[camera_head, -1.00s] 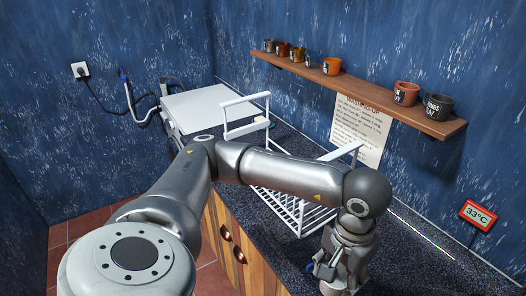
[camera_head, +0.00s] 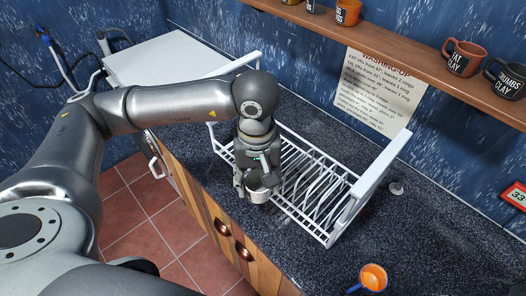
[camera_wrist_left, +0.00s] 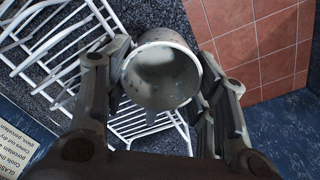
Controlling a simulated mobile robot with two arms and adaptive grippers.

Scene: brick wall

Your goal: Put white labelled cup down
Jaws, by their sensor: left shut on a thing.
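My left gripper (camera_head: 257,180) is shut on a pale grey-white cup (camera_head: 258,194), at the front long side of the white dish rack (camera_head: 372,188), near the counter's front edge. In the left wrist view the cup (camera_wrist_left: 160,82) sits between the two fingers, its round opening facing the camera. No label shows on the part of the cup that I see. I cannot tell whether the cup touches the counter or the rack. My right gripper is not in view.
An orange cup (camera_head: 373,277) with a blue part beside it stands on the dark speckled counter (camera_head: 330,262) at the bottom. A wooden shelf (camera_head: 420,50) holds several mugs. A washing-up notice (camera_head: 380,88) hangs behind the rack. The counter right of the rack is mostly clear.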

